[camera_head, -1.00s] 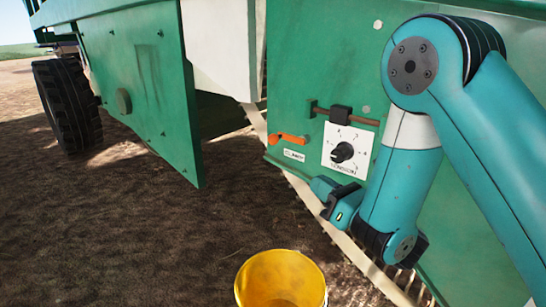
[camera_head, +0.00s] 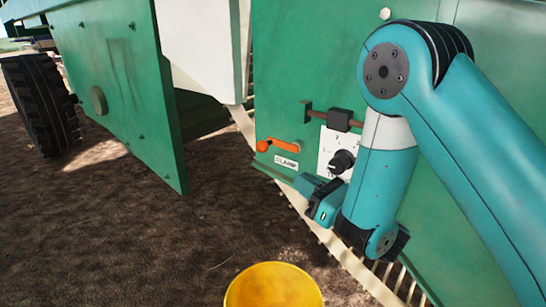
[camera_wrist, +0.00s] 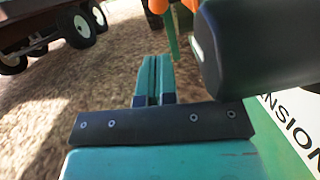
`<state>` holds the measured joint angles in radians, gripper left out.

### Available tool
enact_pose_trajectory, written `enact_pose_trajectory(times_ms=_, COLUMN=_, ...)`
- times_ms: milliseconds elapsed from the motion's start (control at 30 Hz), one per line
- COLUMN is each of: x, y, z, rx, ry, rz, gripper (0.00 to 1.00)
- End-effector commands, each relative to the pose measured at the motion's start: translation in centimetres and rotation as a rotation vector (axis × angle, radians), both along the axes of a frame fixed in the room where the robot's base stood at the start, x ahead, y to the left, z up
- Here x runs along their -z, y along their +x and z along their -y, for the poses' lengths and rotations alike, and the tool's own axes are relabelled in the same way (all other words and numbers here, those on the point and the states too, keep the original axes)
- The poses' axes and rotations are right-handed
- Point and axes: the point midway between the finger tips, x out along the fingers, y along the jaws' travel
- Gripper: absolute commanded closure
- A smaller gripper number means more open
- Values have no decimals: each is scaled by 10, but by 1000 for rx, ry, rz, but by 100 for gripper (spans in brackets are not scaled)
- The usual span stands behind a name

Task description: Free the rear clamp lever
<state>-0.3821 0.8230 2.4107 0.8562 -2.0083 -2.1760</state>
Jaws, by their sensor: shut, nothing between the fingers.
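The clamp lever (camera_head: 280,146) is an orange handle with a round knob at its left end, lying nearly level on the green machine panel above a CLAMP label (camera_head: 286,162). My gripper (camera_head: 301,181) is below and right of the lever in the head view, apart from it in the picture, and in front of the panel's lower edge. In the wrist view the two fingers (camera_wrist: 154,80) are together and empty. An orange part, probably the lever, shows at the top edge of the wrist view (camera_wrist: 158,5).
A black dial knob (camera_head: 341,161) on a white scale plate sits just above my gripper; it looms close at right in the wrist view (camera_wrist: 255,45). A dark block (camera_head: 339,119) on a rod is above. A yellow bucket (camera_head: 273,274) stands below. A green panel (camera_head: 120,85) hangs at left.

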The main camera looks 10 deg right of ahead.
Motion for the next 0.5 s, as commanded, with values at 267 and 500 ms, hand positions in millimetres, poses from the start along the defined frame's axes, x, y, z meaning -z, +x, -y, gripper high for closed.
enact_pose_trajectory(times_ms=267, x=-14, y=18, z=-13, rx=2, ry=0, rz=-3, gripper=100)
enact_pose_trajectory(times_ms=500, x=-16, y=28, z=-22, rx=3, ry=0, rz=-4, gripper=100)
